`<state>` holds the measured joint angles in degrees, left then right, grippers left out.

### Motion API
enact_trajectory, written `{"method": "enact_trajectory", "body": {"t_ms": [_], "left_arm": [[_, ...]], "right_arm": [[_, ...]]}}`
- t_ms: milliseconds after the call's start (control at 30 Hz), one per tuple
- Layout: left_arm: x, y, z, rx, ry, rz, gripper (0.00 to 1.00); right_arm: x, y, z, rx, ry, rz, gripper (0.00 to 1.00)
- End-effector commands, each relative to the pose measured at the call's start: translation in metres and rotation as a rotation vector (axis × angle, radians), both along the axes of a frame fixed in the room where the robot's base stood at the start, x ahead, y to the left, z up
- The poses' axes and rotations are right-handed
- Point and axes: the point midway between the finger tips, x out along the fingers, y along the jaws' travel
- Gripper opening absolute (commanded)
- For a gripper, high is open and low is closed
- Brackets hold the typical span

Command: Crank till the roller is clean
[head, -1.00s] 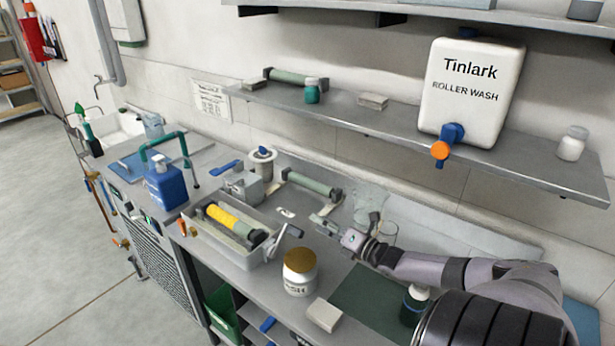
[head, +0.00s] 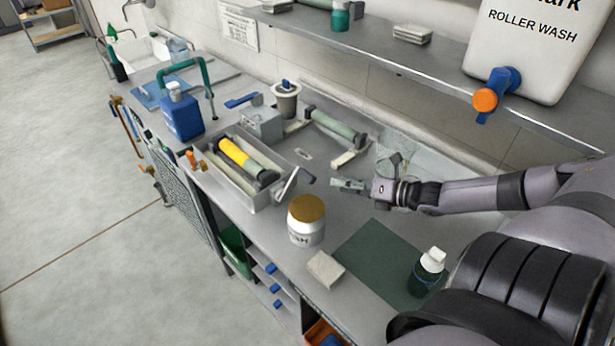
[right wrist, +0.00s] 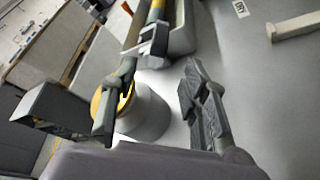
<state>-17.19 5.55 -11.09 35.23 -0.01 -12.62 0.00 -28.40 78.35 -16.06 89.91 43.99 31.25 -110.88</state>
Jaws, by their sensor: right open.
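The roller (head: 240,156) lies in a grey wash tray (head: 262,198) on the bench. It is yellow on its left part and duller green-grey toward its right end. A crank with a grey handle (head: 293,184) sticks out at the tray's right end; the crank (right wrist: 155,45) also shows in the right wrist view, beyond the fingertips. My right gripper (head: 345,186) is open and empty, to the right of the crank and apart from it. Its two spread fingers (right wrist: 150,92) show in the right wrist view. My left gripper is not in view.
A gold-lidded jar (head: 306,220) stands in front of the crank, close below my right gripper in the wrist view. A second roller (head: 335,127) lies behind.

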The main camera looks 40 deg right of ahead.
Motion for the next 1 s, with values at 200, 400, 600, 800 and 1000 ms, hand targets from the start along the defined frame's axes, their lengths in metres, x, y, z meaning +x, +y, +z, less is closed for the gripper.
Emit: {"method": "enact_trajectory", "body": {"t_ms": [200,400,600,800,1000], "left_arm": [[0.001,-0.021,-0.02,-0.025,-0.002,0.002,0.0],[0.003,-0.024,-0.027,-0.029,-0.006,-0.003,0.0],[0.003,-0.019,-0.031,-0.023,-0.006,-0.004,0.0],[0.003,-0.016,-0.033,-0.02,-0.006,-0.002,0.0],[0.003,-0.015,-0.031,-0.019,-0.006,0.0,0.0]], "right_arm": [[0.026,0.01,-0.009,-0.001,-0.006,0.001,0.42],[0.045,0.017,-0.013,0.002,-0.006,-0.001,0.42],[0.064,0.024,-0.018,0.002,-0.005,-0.001,0.42],[0.083,0.031,-0.023,0.001,-0.006,0.0,0.42],[0.099,0.037,-0.029,0.002,-0.003,-0.003,0.42]]}}
